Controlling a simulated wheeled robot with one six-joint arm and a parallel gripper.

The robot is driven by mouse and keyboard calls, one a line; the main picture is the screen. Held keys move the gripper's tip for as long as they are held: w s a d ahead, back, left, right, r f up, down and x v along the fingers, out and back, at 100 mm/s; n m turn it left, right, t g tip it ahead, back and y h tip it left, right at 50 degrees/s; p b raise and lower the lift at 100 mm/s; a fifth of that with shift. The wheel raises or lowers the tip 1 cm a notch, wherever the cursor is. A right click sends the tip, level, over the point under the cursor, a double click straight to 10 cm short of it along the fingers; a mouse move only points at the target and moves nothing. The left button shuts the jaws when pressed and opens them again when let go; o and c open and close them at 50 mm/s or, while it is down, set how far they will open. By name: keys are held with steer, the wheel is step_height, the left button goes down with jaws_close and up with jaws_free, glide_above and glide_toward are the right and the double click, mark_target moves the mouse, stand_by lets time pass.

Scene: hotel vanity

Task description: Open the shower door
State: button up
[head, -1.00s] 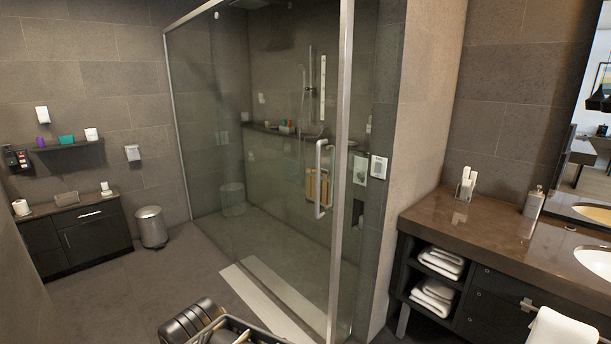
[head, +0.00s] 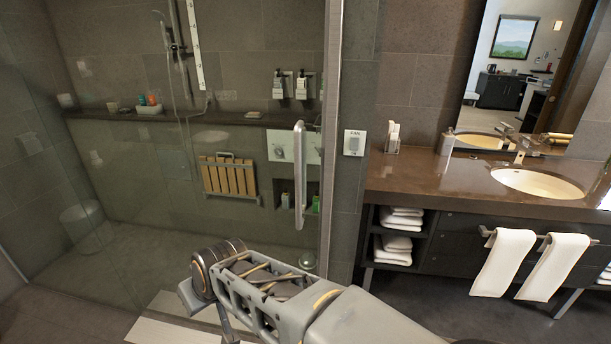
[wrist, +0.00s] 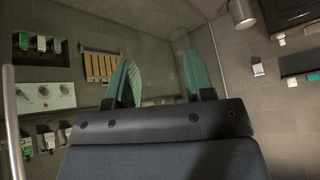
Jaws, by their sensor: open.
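The glass shower door stands in the middle of the head view, and its upright silver bar handle (head: 299,175) is near the metal post at its right. The door looks shut. In the wrist view, which is upside down, a silver upright bar that looks like the handle (wrist: 12,125) shows at the left edge. My gripper (wrist: 158,85) is open, with two green fingers apart and nothing between them. The bar is well to the side of the fingers, not touching them. In the head view my arm is below the handle and my fingers are hidden.
A vanity counter (head: 420,180) with sink and hanging towels (head: 503,262) stands to the right. Behind the glass are a wooden fold-up seat (head: 229,178) and a ledge (head: 180,117). Dark floor is open before the vanity.

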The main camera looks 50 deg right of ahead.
steer(key=w+d+r+m+t+h, duration=0.15)
steer(key=w+d+t, duration=0.25)
steer(key=w, duration=0.5)
steer(key=m+g+h+b, duration=0.1)
steer(key=m+g+h, duration=0.3)
steer(key=m+h, duration=1)
glide_toward(297, 184)
steer(key=w+d, duration=0.1)
steer(key=d, duration=0.3)
steer(key=w+d+f+n+h+p, duration=0.1)
steer(key=w+d, duration=0.1)
steer(key=d, duration=0.1)
steer(key=w+d+n+h, duration=0.1)
steer(key=w+d, duration=0.1)
steer(key=d, duration=0.2)
steer(key=shift+d+f, duration=0.2)
steer(key=shift+d, duration=0.15)
jaws_close()
